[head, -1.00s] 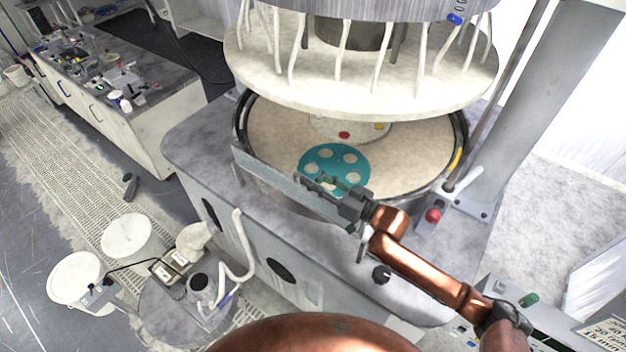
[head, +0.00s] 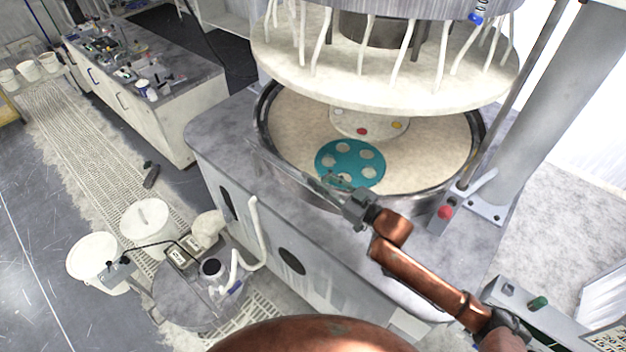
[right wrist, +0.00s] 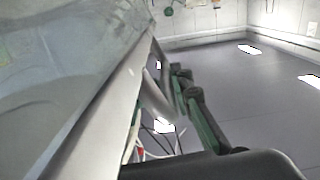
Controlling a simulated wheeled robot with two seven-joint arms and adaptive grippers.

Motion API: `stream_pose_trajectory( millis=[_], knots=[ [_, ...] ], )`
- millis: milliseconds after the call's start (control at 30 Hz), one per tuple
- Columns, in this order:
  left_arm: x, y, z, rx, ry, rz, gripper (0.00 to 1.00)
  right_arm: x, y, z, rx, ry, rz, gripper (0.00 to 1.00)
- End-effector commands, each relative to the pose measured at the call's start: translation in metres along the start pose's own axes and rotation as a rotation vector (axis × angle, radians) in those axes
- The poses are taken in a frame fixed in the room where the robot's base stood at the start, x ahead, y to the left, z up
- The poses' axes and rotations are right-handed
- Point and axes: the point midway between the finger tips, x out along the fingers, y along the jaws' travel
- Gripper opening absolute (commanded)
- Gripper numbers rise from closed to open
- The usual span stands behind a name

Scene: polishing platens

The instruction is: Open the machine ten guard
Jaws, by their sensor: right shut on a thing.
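The machine's guard is a clear panel. In the right wrist view the guard (right wrist: 60,75) fills the left side, tilted, with a pale metal edge. A bent grey handle (right wrist: 155,95) stands out from that edge. My right gripper (head: 347,201) is at the front rim, shut on the guard's handle; its dark green fingers (right wrist: 190,100) show beside the handle. My left gripper is not in view.
A white upper plate (head: 390,75) with hanging hoses is above the platen (head: 430,150). A red button (head: 445,212) is on the machine's right front. White buckets (head: 95,260) and a drum (head: 200,295) stand at lower left. A bench (head: 140,110) is further back.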

Motion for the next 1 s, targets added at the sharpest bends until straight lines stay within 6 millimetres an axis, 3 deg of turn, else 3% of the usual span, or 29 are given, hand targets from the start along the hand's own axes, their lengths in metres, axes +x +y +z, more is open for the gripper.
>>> stream_pose_trajectory(
  millis=[167,267,433,567,1000],
  knots=[
    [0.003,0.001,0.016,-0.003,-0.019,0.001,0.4,-0.001,-0.017,0.01,-0.169,-0.005,0.01,0.0],
    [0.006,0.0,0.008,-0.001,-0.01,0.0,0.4,0.002,-0.032,0.016,-0.265,-0.006,0.007,0.0],
    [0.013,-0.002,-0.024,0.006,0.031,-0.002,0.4,0.004,-0.054,0.03,-0.428,-0.006,0.002,0.0],
    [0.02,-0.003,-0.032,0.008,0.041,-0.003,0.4,0.005,-0.069,0.042,-0.549,-0.006,0.002,0.0],
    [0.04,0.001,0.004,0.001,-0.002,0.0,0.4,0.004,-0.097,0.076,-0.861,-0.004,0.004,0.0]
  ],
)
